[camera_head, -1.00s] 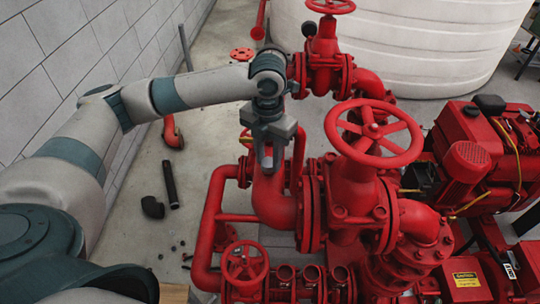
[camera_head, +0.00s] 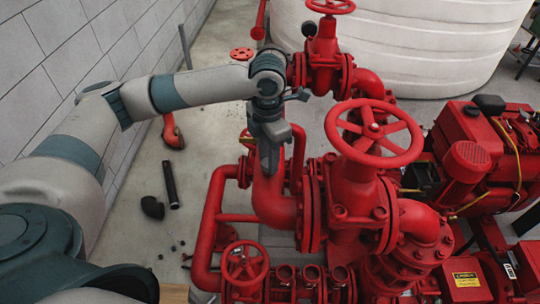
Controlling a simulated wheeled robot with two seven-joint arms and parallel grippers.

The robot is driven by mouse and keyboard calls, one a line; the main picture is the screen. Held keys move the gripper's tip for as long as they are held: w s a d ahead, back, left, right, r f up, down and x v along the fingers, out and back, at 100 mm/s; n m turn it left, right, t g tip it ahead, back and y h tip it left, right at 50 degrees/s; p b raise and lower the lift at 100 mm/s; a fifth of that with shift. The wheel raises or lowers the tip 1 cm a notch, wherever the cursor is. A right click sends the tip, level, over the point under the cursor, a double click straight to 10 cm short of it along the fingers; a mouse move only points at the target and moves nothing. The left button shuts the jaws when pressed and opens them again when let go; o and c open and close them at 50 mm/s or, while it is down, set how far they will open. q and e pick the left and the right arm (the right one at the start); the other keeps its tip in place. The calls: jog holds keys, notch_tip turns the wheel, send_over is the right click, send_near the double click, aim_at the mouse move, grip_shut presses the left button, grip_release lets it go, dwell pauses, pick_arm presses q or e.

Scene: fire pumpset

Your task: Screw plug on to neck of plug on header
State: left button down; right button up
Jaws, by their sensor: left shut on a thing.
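My left gripper (camera_head: 269,158) points down at the top of a thick red header pipe (camera_head: 272,200), just left of the big flanged valve. It is shut on the plug, but its fingers and wrist hide the plug. The neck on the header is also hidden behind the fingers. I cannot tell how far the plug sits on the neck. My right gripper is not in view.
A large red handwheel (camera_head: 374,132) stands to the right of my left gripper, and a second valve (camera_head: 325,65) stands behind it. A small handwheel (camera_head: 245,262) is in front.

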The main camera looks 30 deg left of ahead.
pick_arm(q)
jog(key=m, duration=0.3)
jog(key=shift+m, duration=0.4)
jog(key=c, duration=1.4)
grip_release()
jog(key=shift+c, duration=0.2)
jog(key=n, duration=0.4)
jog(key=shift+n, duration=0.3)
jog(key=shift+n, duration=2.3)
